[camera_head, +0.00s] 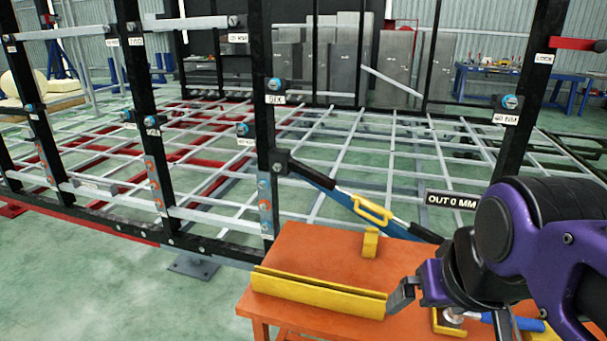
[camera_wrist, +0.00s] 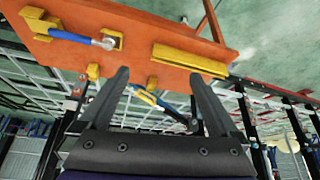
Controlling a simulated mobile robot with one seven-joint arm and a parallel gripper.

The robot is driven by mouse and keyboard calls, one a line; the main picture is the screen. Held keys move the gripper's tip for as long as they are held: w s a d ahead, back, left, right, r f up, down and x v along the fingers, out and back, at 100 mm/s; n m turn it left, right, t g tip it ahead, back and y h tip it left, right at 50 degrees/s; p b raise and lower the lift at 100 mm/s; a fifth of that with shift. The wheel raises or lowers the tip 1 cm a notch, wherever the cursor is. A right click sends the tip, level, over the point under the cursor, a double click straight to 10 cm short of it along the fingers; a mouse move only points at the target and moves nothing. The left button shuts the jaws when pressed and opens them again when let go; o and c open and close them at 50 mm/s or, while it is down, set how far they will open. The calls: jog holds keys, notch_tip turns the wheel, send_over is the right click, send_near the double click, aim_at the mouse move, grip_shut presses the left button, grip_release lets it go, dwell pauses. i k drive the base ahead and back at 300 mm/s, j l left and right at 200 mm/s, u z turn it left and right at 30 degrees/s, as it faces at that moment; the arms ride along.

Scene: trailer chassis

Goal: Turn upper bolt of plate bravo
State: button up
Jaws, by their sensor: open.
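Small grey plates with bolts sit low on the black posts: one on the left post (camera_head: 48,170), one on the middle post (camera_head: 154,185) and one on the nearest post (camera_head: 265,208). No readable label shows which plate is bravo. The nearest plate has an upper bolt (camera_head: 263,184) that looks bluish and an orange one below. My gripper (camera_head: 401,297) is over the orange table, near the right end of a yellow channel. In the wrist view my gripper (camera_wrist: 158,82) has its two fingers wide apart with nothing held between them.
The orange table (camera_head: 310,250) carries the yellow channel (camera_head: 318,293), a yellow block (camera_head: 370,243) and a blue-handled tool (camera_wrist: 80,38) in a yellow holder. A bar with a yellow handle (camera_head: 371,210) slopes behind the table, near an "OUT 0 MM" sign (camera_head: 452,200). Green floor is clear at left front.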

aim_at(263, 184)
jog(key=k+j, duration=0.1)
jog(key=j, duration=0.25)
jog(key=j+z, duration=0.1)
jog(key=j, duration=0.3)
jog(key=k+j, duration=0.15)
jog(key=j, duration=0.2)
jog(key=k+j, duration=0.1)
jog(key=j, duration=0.25)
jog(key=j+z, duration=0.2)
jog(key=j, duration=0.65)
jog(key=k+j+z, duration=0.2)
jog(key=j, duration=0.6)
jog(key=i+j+z, duration=0.1)
jog(key=j, duration=0.35)
jog(key=i+j+z, duration=0.1)
jog(key=j, duration=0.3)
jog(key=i+j, duration=0.15)
jog(key=i+j+z, duration=0.15)
jog(key=j, duration=0.2)
jog(key=i+j, duration=0.1)
jog(key=j, duration=0.2)
jog(key=i+j+z, duration=0.1)
jog(key=i+j, duration=0.2)
jog(key=i+j+z, duration=0.15)
jog(key=j, duration=0.35)
jog(key=i+l, duration=0.05)
jog(key=i, duration=0.05)
